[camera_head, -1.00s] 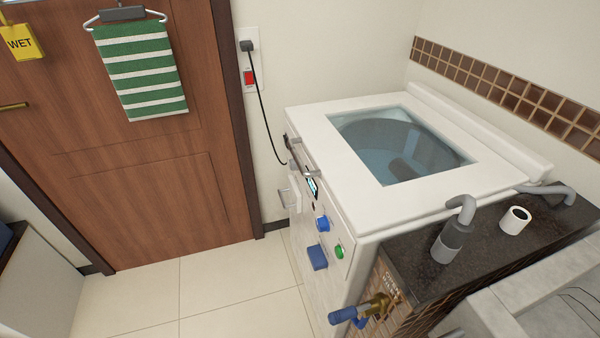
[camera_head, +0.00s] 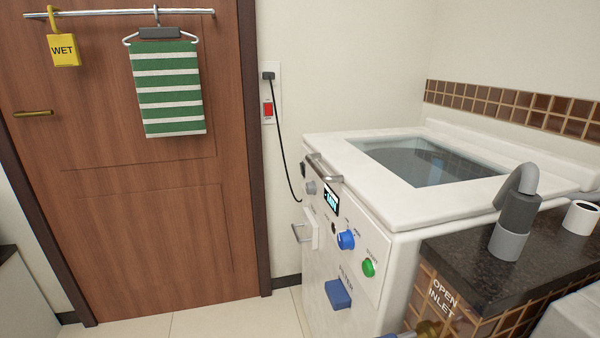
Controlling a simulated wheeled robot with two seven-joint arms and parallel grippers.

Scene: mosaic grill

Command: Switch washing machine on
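The white washing machine (camera_head: 400,222) stands right of the door, its glass-topped lid (camera_head: 425,162) closed. Its front panel faces left and carries a lit display (camera_head: 331,202), a blue knob (camera_head: 346,240), a green button (camera_head: 368,267) and a grey knob (camera_head: 311,187). A blue block-like part (camera_head: 338,294) sits lower on the front. A red switch (camera_head: 268,109) is on the wall socket plate, with a black plug (camera_head: 268,76) in the socket above it. The plug's cable runs down to the machine. Neither of my grippers is in view.
A dark counter (camera_head: 465,262) with a grey pipe (camera_head: 515,215) and a white roll-like cylinder (camera_head: 581,217) adjoins the machine at right. A wooden door (camera_head: 140,235) carries a striped towel (camera_head: 168,90) and a yellow WET tag (camera_head: 63,50). Bare floor lies in front of the door.

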